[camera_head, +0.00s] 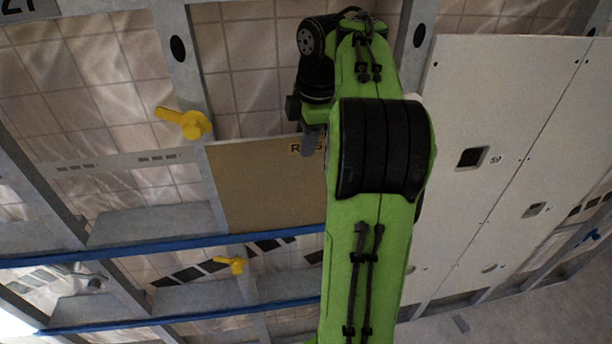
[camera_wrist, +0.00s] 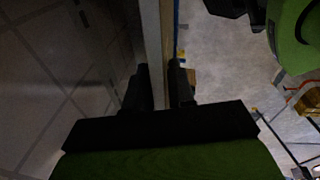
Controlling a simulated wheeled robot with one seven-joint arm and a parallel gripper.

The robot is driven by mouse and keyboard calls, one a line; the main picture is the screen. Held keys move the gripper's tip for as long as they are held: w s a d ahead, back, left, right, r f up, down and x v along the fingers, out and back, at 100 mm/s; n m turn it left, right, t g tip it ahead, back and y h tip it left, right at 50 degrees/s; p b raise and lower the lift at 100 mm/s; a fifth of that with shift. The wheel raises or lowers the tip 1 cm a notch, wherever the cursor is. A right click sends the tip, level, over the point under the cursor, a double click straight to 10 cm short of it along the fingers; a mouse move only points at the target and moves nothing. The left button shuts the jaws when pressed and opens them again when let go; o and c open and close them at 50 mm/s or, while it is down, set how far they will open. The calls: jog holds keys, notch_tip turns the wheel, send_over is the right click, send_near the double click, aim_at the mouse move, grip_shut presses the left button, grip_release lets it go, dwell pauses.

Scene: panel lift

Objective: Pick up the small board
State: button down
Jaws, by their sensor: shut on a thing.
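The small board (camera_head: 262,190) is a tan-brown panel with an orange label at its upper right edge. In the head view it stands against the grey frame, left of my green arm, which hides its right part. My gripper (camera_head: 312,137) is at the board's top edge by the label. In the wrist view my gripper (camera_wrist: 160,88) has one dark finger on each side of the board's thin edge (camera_wrist: 159,40), shut on it. Whether the board is clear of its support below cannot be told.
Grey metal posts and rails (camera_head: 185,75) frame a tiled wall. Yellow clamps (camera_head: 185,122) sit on the posts, and a blue rail (camera_head: 150,246) runs along the board's bottom. Large white panels (camera_head: 480,110) stand to the right of my arm.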

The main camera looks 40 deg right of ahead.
jog(key=shift+w+r, duration=0.1)
jog(key=shift+r, duration=0.05)
jog(key=shift+r+p, duration=1.45)
jog(key=shift+r, duration=0.5)
jog(key=s+a+b, duration=0.2)
jog(key=s+a, duration=0.8)
jog(key=s, duration=0.5)
jog(key=shift+f+b, duration=0.35)
